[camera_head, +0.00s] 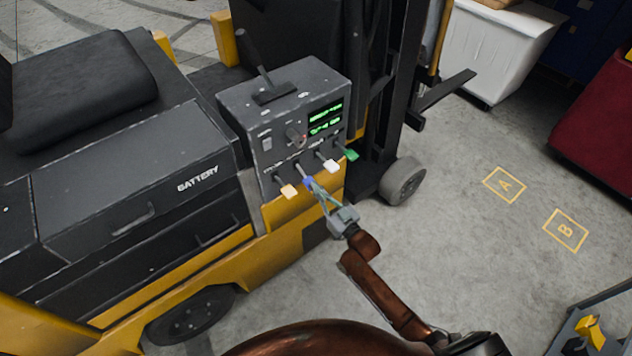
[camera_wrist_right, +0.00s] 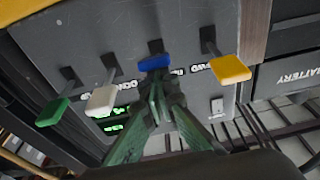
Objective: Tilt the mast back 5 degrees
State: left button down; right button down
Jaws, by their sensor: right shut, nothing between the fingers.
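The control box (camera_head: 284,118) on the forklift has a small green display (camera_head: 324,118) and a row of levers with coloured knobs: yellow (camera_head: 289,191), blue (camera_head: 307,182), white (camera_head: 331,166) and green (camera_head: 351,154). The dark mast (camera_head: 398,80) stands behind the box, near the front wheel. My right gripper (camera_head: 312,188) is at the blue knob, with its fingertips together and nothing between them. In the wrist view the fingertips (camera_wrist_right: 158,88) meet just below the blue knob (camera_wrist_right: 155,62); I cannot tell whether they touch it. My left gripper is not in view.
The forklift's battery cover (camera_head: 140,185) and seat (camera_head: 85,85) lie left of the box. A fork (camera_head: 447,90) sticks out right of the mast. A white tote (camera_head: 495,50) and a red one (camera_head: 600,130) stand beyond. Floor with marks A (camera_head: 504,185) and B (camera_head: 566,230) is clear.

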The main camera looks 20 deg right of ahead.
notch_tip(320, 180, up, 5)
jog(key=s+p, duration=0.2)
jog(key=p, duration=0.2)
jog(key=v, duration=1)
jog(key=shift+w+d+f+b, duration=0.2)
jog(key=shift+d+f+b, duration=0.1)
jog(key=shift+f, duration=0.1)
